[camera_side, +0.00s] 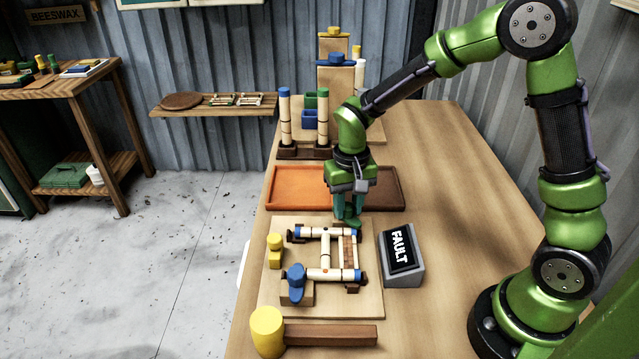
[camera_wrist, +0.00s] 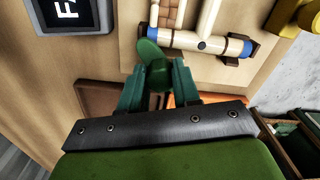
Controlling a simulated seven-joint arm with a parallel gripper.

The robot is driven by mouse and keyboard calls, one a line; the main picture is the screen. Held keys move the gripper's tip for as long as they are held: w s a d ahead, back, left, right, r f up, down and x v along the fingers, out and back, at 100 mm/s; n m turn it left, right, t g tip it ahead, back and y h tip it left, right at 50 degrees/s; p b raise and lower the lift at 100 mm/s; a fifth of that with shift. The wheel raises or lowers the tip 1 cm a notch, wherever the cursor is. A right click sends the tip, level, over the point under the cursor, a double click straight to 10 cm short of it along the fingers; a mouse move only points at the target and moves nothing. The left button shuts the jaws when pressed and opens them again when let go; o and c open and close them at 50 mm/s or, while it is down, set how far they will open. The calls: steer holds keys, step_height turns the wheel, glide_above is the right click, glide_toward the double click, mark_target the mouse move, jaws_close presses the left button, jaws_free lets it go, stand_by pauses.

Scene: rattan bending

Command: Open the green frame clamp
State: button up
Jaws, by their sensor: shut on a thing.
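The green frame clamp's rounded handle (camera_wrist: 150,52) is between my gripper's (camera_wrist: 157,76) two dark green fingers in the wrist view. My fingers are shut on it. In the side view my gripper (camera_side: 347,212) points down at the far right part of the work board, beside the far rail of the rattan frame (camera_side: 326,255). The fingers hide most of the green clamp there, so how far it is turned cannot be told. The frame also shows in the wrist view (camera_wrist: 185,38), with blue bands near the rail's ends.
A blue clamp (camera_side: 295,277) and a yellow one (camera_side: 274,250) sit on the board (camera_side: 345,303). A grey box reading FAULT (camera_side: 401,260) stands at right. A yellow-headed mallet (camera_side: 300,334) lies in front. An orange and brown tray (camera_side: 295,188) and upright posts stand behind.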

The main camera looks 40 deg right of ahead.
mark_target(349, 206)
steer(key=n, duration=0.5)
steer(key=shift+d+n, duration=0.15)
steer(key=shift+n, duration=0.15)
steer(key=shift+w+n, duration=0.1)
steer(key=shift+n, duration=2)
steer(key=o, duration=1.1)
steer(key=shift+c, duration=0.2)
steer(key=shift+r, duration=0.1)
step_height(349, 206, up, 17)
